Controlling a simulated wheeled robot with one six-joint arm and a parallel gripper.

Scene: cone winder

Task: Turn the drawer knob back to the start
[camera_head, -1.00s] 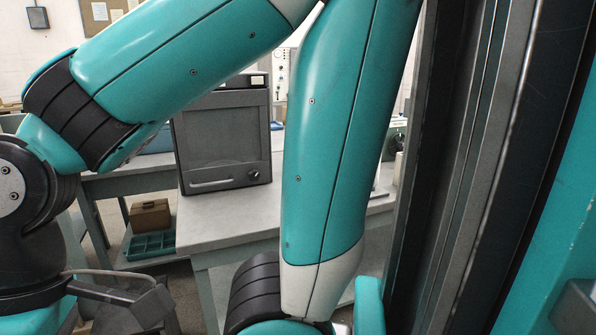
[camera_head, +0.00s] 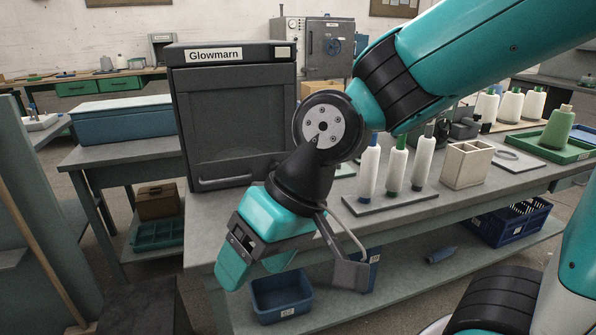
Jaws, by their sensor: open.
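A dark grey cabinet labelled "Glowmarn" (camera_head: 235,115) stands on the grey bench, its front towards me. The round knob, to the right of that handle in the earlier frame, is now hidden behind my wrist.
White yarn cones (camera_head: 396,165) stand on a dark board right of my wrist, with a beige divided box (camera_head: 467,164) beyond. A blue case (camera_head: 123,121) is left of the cabinet. A blue bin (camera_head: 282,297) sits on the lower shelf.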

